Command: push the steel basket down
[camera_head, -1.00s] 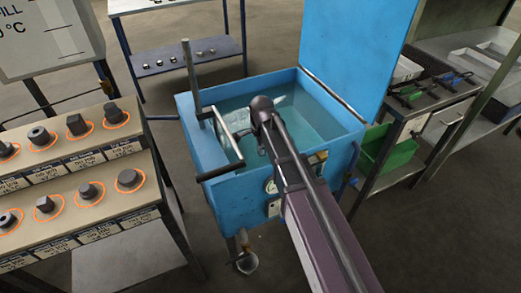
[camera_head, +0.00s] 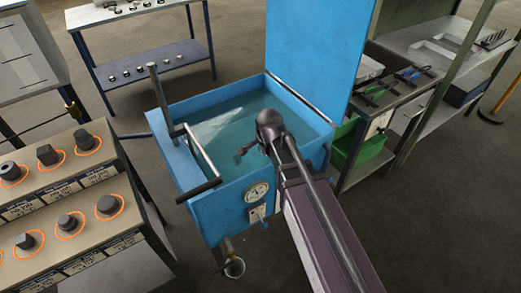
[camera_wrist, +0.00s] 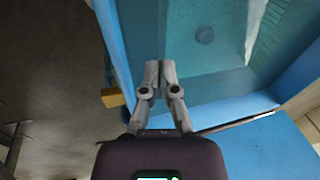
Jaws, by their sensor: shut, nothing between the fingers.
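The blue tank (camera_head: 225,203) holds blue-green water (camera_head: 255,110), with its lid raised at the back. An upright steel post (camera_head: 160,100) and a bar frame with a dark handle (camera_head: 198,190) stand at its left side. The steel basket itself cannot be made out clearly; a pale shape (camera_head: 212,128) shows under the water and may be part of it.
A shelf with several dark metal parts in orange rings (camera_head: 84,140) stands at the left. A blue-framed table (camera_head: 150,62) is behind the tank. A bench with a green bin (camera_head: 370,150) stands right of it. Floor at the lower right is clear.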

